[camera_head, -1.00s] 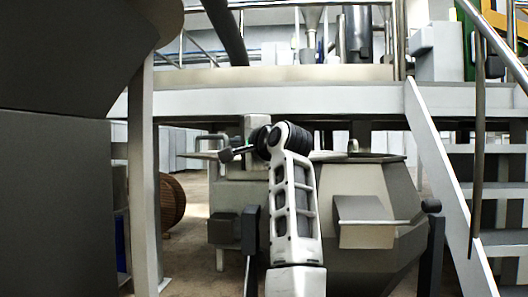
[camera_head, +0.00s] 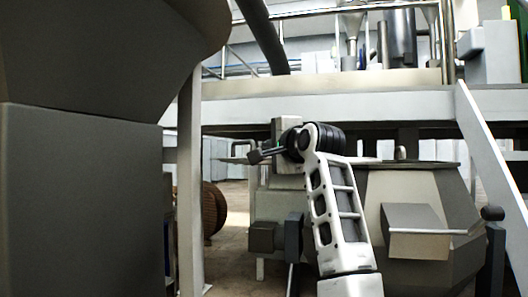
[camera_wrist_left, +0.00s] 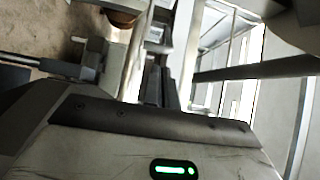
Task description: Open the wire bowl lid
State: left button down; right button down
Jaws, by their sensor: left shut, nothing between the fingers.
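I cannot clearly make out a wire bowl lid. A large grey faceted vessel (camera_head: 400,190) stands right of centre in the head view, with a thin flat top and a small knob (camera_head: 400,153) on it. My left gripper (camera_head: 254,157) is to the left of this vessel, beyond my raised white arm, which covers part of the machinery. In the left wrist view its dark fingers (camera_wrist_left: 161,88) lie close together, shut and empty. It appears apart from the vessel. My right gripper is out of view.
A big dark machine body (camera_head: 80,190) fills the left side. A light post (camera_head: 190,190) stands beside it. A brown drum (camera_head: 213,210) is behind. A platform beam (camera_head: 350,108) crosses above, with a stair rail (camera_head: 490,150) at right. Some floor is open near the drum.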

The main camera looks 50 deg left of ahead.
pick_arm(q)
jog(key=b+v, duration=0.2)
jog(key=v, duration=1)
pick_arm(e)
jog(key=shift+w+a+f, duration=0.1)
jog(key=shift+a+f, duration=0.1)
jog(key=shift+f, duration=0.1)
pick_arm(q)
jog(key=shift+r, duration=0.2)
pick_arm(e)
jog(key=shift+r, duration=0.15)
